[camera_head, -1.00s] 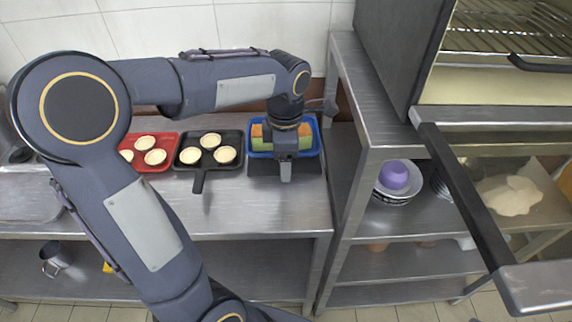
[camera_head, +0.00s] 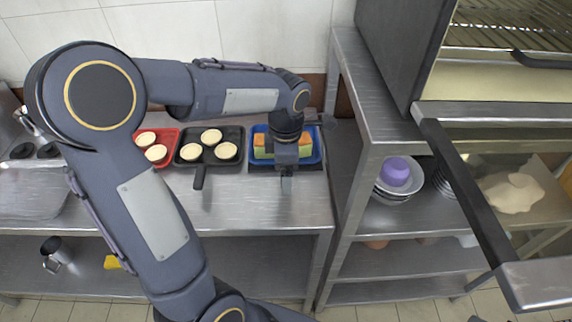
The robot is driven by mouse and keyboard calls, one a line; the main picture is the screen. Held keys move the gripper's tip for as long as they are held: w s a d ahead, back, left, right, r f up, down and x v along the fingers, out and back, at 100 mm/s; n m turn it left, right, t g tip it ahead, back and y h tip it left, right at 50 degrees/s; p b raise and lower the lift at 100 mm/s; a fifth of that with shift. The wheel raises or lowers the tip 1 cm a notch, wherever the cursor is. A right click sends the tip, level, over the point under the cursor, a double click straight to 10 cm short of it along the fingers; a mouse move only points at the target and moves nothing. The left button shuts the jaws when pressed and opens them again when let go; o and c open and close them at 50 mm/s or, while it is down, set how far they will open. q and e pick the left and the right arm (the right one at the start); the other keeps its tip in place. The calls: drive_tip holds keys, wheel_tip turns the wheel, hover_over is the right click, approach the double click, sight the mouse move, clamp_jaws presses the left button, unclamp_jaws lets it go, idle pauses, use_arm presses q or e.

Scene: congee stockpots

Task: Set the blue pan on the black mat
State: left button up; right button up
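The blue pan (camera_head: 319,150) is in the right half of the counter, with orange, yellow and green food in it. My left gripper (camera_head: 286,183) points down at the pan's near side. It appears shut on the pan's handle, which it mostly hides. The black mat (camera_head: 262,188) shows as a dark patch under and in front of the pan. The pan overlaps it in the view. I cannot tell whether the pan touches the mat. My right gripper is not in view.
A black pan (camera_head: 199,180) with round pastries stands left of the blue pan. A red pan (camera_head: 170,135) with pastries is further left, partly behind my arm. A steel shelf (camera_head: 345,120) with bowls (camera_head: 395,172) stands close on the right, below an open oven (camera_head: 500,115).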

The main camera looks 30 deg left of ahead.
use_arm(q)
wheel_tip(320, 180, up, 12)
drive_tip(key=f+p, duration=0.1)
drive_tip(key=s+d+f+m+t+h, duration=0.2)
drive_tip(key=s+m, duration=0.6)
drive_tip(key=m, duration=0.3)
drive_tip(key=s+d+f+m+t+h, duration=0.2)
drive_tip(key=s+f+m+t, duration=0.1)
drive_tip(key=s+m, duration=0.6)
drive_tip(key=m, duration=0.2)
drive_tip(key=shift+f+m, duration=0.3)
drive_tip(key=shift+m, duration=0.1)
